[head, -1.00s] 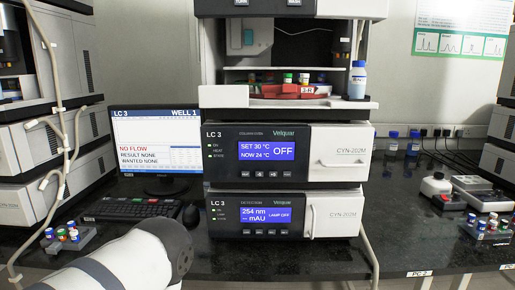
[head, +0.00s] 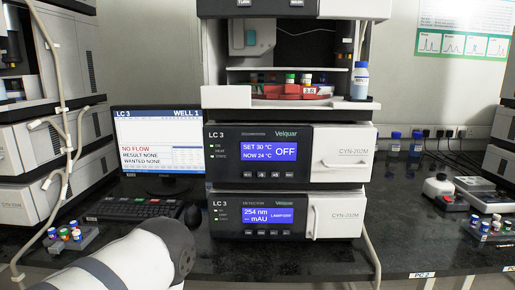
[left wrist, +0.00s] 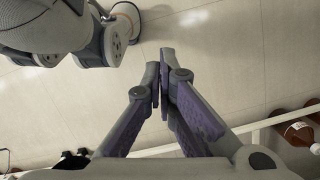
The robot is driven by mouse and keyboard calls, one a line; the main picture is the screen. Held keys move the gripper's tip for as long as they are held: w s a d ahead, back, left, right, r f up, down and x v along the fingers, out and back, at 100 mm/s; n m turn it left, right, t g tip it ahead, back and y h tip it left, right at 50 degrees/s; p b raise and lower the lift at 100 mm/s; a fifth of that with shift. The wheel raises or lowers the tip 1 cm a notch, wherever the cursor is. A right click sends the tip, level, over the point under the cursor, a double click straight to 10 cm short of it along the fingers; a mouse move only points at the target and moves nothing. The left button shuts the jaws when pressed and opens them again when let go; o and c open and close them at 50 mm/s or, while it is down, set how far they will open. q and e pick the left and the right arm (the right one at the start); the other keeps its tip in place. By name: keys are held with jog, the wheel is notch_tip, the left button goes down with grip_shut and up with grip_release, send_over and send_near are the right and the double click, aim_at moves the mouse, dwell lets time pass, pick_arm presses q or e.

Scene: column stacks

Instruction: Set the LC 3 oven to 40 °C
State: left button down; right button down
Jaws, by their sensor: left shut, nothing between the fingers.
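The LC 3 column oven (head: 330,155) is the middle module of the stack in the head view. Its blue display (head: 268,151) reads SET 30 °C, NOW 24 °C and OFF. A row of small buttons (head: 262,174) runs below the display. My left gripper (left wrist: 158,68) shows in the left wrist view with its fingers shut and empty, above a pale floor and away from the oven. In the head view only part of my arm shows, at lower left; no gripper is visible there. My right gripper is not in view.
The detector (head: 338,214) sits under the oven. A monitor (head: 157,143) and keyboard (head: 133,208) stand to the left. A vial rack (head: 70,238) is at the bench's left, and a blue-capped bottle (head: 360,80) stands above the oven. The bench front before the stack is clear.

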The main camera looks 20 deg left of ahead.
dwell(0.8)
